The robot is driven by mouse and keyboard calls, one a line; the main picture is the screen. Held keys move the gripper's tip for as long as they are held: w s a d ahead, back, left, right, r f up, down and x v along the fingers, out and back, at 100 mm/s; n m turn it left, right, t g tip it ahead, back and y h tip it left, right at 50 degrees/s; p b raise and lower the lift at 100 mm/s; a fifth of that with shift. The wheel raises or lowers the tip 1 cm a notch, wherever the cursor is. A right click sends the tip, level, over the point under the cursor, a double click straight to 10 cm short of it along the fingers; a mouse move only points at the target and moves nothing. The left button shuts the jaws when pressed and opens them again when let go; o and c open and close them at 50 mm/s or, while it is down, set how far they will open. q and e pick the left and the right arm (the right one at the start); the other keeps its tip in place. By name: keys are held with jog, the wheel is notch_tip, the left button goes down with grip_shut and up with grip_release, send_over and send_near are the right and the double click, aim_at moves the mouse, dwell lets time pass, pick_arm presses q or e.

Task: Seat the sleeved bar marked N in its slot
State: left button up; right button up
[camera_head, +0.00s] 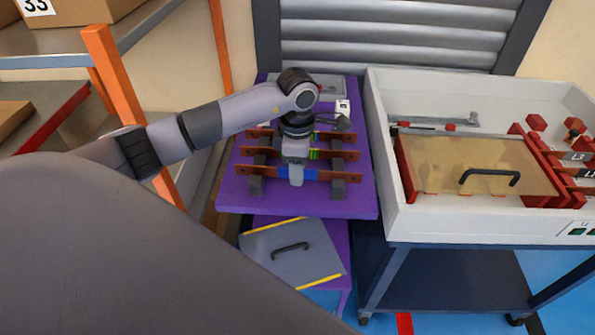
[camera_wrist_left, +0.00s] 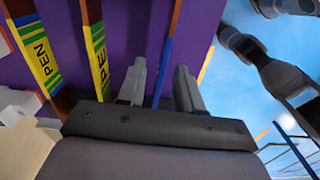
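A copper bar with a blue sleeve (camera_head: 311,175) lies across two dark grey rests at the front of the purple table (camera_head: 235,197); I cannot read a letter N on it. My left gripper (camera_head: 296,181) points down over its middle. In the left wrist view its two fingers (camera_wrist_left: 160,88) stand apart, one on each side of the blue-sleeved bar (camera_wrist_left: 165,52), with gaps showing. The white box (camera_head: 385,150) on the right holds red slotted supports (camera_head: 540,160) with small labels; which slot is N is not readable. My right gripper does not show.
Two bars with yellow-green sleeves, marked PEN (camera_wrist_left: 40,62) and PE (camera_wrist_left: 97,50), lie behind the blue one. An amber clear cover (camera_head: 445,160) with a black handle lies in the box. A grey yellow-striped panel (camera_head: 275,262) lies below the table. Orange-post shelving stands left.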

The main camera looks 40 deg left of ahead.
pick_arm(q)
grip_shut()
jog(key=shift+r, duration=0.1)
notch_tip(320, 180, up, 20)
dwell(0.6)
